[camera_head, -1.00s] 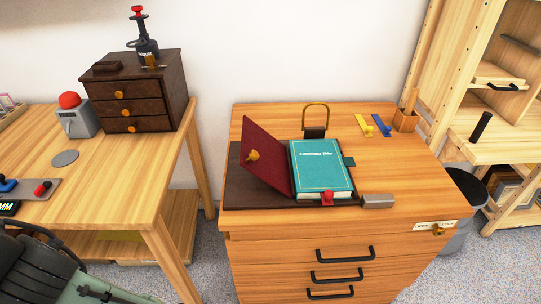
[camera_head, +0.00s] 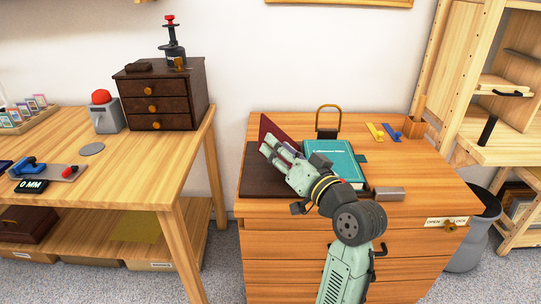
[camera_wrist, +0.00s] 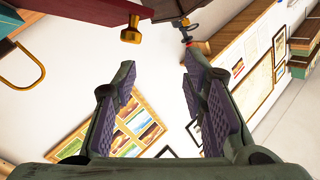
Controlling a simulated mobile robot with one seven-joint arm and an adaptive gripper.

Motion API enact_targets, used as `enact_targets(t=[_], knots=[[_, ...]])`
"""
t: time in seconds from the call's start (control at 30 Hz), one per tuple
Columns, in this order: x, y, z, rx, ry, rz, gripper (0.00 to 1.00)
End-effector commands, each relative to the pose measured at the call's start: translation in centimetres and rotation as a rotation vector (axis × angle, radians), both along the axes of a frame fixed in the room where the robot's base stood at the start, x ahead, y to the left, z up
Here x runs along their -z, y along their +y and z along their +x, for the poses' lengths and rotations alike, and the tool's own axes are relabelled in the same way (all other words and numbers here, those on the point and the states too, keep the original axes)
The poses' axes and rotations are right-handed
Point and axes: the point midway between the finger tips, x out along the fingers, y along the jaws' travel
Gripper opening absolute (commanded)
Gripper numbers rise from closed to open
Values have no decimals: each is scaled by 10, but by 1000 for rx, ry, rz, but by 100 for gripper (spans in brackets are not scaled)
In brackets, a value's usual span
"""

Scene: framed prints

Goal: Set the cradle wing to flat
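The cradle wing is a dark red panel (camera_head: 271,130) standing tilted up on the left of the teal book (camera_head: 335,161), above a dark brown base (camera_head: 262,180) on the wooden cabinet. My gripper (camera_head: 270,145) is in front of the wing, covering most of it in the head view. In the wrist view the wing (camera_wrist: 85,8) crosses the top edge with its brass knob (camera_wrist: 131,30). My gripper (camera_wrist: 160,72) is open there, with nothing between its fingers; the knob lies beyond the fingertips.
A brass loop (camera_head: 328,117) stands behind the book. A grey block (camera_head: 388,194), yellow and blue pieces (camera_head: 375,131) and a wooden holder (camera_head: 415,126) lie to the right. The left table (camera_head: 135,160) carries a dark small chest (camera_head: 160,95). A gap separates table and cabinet.

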Motion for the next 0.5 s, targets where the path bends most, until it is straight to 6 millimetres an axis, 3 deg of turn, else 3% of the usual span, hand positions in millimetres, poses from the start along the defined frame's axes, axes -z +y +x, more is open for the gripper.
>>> enact_targets(t=[0.03,0.17,0.37,0.5], knots=[[13,-17,-3,12,32,5,39],[24,-35,-8,16,72,13,39],[24,-25,9,13,80,14,39],[23,-10,33,13,79,14,39]])
